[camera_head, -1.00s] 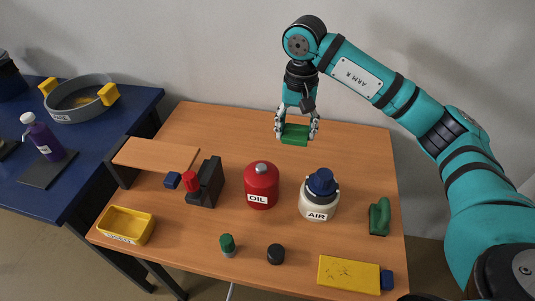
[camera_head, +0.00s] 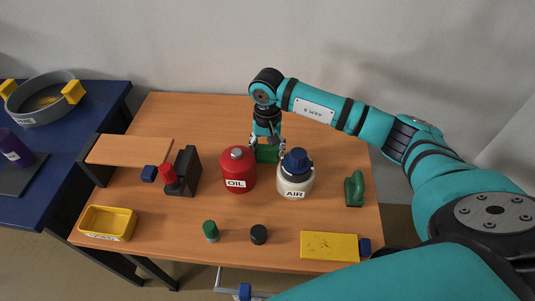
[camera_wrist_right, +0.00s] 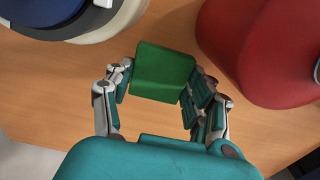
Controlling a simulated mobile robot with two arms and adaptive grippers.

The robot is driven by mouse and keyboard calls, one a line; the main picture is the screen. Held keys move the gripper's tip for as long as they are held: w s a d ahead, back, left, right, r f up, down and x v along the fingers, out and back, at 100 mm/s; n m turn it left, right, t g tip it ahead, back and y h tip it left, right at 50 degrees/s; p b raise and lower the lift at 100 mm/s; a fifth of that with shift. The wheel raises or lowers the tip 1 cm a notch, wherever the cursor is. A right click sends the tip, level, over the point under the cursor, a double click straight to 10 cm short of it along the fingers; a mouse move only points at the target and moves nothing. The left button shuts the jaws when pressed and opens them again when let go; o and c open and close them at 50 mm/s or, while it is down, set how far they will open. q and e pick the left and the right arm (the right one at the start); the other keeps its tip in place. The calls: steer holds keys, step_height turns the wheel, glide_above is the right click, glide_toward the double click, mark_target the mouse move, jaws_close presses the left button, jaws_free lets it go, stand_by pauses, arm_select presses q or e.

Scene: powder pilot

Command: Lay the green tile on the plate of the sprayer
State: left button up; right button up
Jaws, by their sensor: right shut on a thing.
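The green tile (camera_head: 266,155) is a small green block between the fingers of my right gripper (camera_head: 267,149), behind the gap between the red oil can and the white air bottle. In the right wrist view the tile (camera_wrist_right: 163,72) sits between the two fingers, over the wooden table. Its lower part is partly hidden in the head view. A purple spray bottle (camera_head: 14,150) stands by a dark plate (camera_head: 22,178) on the blue table, cut by the left edge. My left gripper is not in view.
The red oil can (camera_head: 239,172) and white air bottle (camera_head: 295,180) stand close to the right gripper. A black block with a red knob (camera_head: 185,170), a raised wooden shelf (camera_head: 130,150) and a yellow bin (camera_head: 107,222) are at left. The table's back (camera_head: 190,115) is clear.

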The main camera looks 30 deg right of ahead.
steer(key=shift+f, duration=1.5)
steer(key=o, duration=1.2)
steer(key=shift+r, duration=0.1)
